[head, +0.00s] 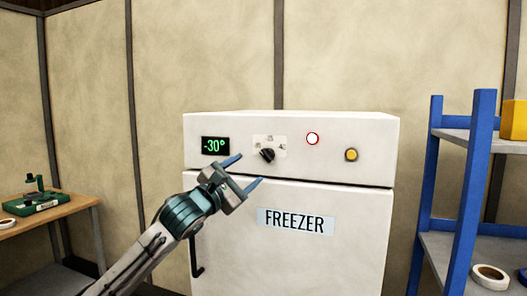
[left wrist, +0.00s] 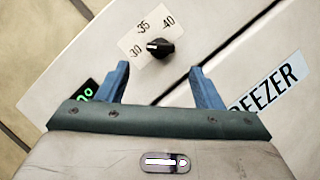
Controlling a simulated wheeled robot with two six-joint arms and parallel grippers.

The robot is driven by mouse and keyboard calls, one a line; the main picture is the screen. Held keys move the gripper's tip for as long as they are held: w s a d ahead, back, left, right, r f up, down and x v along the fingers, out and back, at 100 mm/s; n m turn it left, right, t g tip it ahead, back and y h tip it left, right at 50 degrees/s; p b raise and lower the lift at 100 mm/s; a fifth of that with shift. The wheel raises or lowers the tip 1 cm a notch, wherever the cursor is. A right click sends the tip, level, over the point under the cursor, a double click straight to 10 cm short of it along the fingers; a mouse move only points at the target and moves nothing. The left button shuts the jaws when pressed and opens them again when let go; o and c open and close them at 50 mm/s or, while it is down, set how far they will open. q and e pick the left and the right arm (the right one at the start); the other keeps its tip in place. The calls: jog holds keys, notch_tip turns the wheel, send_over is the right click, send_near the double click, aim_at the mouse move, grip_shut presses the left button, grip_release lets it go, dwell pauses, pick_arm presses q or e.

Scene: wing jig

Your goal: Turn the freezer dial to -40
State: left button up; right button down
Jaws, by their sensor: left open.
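The white freezer (head: 300,240) stands against the wall. Its black dial (head: 267,155) sits on a pale plate on the upper front panel. The dial also shows in the left wrist view (left wrist: 159,47), where the plate carries the marks -30, -35 and -40. The dial's white pointer line is toward the -30 side. The green display (head: 214,146) reads -30°. My left gripper (head: 247,171) is open just below and in front of the dial. In the left wrist view its two blue fingers (left wrist: 160,84) are apart, with the dial beyond and between them, apparently untouched. My right gripper is not seen.
A white round lamp with a red rim (head: 313,139) and a yellow button (head: 351,155) are right of the dial. A blue shelf rack (head: 465,190) stands at the right. A wooden bench (head: 50,217) is at the left. The freezer door has a dark handle (head: 196,258).

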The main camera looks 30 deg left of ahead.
aim_at(264, 158)
pick_arm(q)
jog(key=p+x, duration=0.1)
jog(key=p, duration=0.1)
jog(key=p+x, duration=0.2)
jog(key=p, duration=0.1)
jog(key=shift+r, duration=0.3)
jog(key=p+x, duration=0.2)
jog(key=x, duration=0.2)
jog(key=shift+w+f, duration=0.15)
jog(key=shift+w, duration=0.6)
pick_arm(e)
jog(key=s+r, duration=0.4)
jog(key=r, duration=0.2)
